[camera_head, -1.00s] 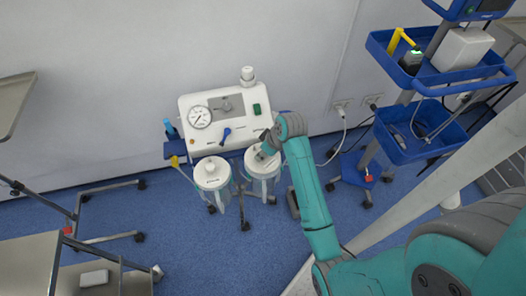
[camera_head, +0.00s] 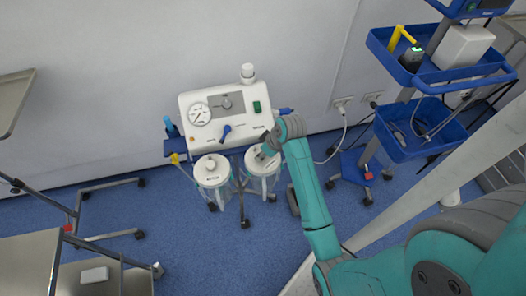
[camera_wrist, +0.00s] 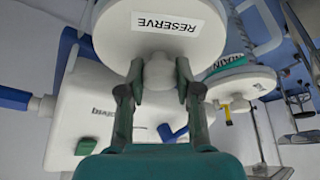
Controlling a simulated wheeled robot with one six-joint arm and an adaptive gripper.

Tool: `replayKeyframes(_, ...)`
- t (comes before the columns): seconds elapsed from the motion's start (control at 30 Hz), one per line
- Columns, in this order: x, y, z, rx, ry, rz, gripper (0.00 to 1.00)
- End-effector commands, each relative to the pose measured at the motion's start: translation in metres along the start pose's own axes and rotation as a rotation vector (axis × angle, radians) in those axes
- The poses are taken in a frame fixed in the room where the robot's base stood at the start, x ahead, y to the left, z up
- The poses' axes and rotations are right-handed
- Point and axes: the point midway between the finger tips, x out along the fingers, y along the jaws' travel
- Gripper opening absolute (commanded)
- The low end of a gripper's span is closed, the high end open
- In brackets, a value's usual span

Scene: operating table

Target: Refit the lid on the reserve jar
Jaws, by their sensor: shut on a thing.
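The reserve jar (camera_head: 263,186) is a clear jar hanging at the right below the suction unit's front. Its round white lid (camera_head: 253,164) is at the jar's top; in the wrist view the lid (camera_wrist: 115,32) carries a RESERVE label. My gripper (camera_head: 266,152) comes from above. My wrist hides part of the lid in the head view. I cannot tell whether the lid's rim is seated on the jar or slightly above it.
A second jar with a white lid (camera_head: 212,170) stands close on the left. The white suction unit (camera_head: 203,140) with gauge and blue knob is just behind. A blue-tray cart (camera_head: 405,150) stands right, and a metal table (camera_head: 28,262) lower left.

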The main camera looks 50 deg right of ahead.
Motion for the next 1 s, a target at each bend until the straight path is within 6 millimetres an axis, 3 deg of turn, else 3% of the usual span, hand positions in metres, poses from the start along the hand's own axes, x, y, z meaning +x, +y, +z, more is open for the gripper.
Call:
replayKeyframes(0.03, 0.000, 0.000, 0.000, 0.000, 0.000, 0.000, 0.38)
replayKeyframes(0.13, 0.000, 0.000, 0.000, 0.000, 0.000, 0.000, 0.63)
replayKeyframes(0.57, -0.007, 0.000, 0.000, 0.001, 0.001, 0.001, 0.63)
replayKeyframes(1.0, -0.086, 0.001, -0.001, 0.000, 0.003, 0.003, 0.63)
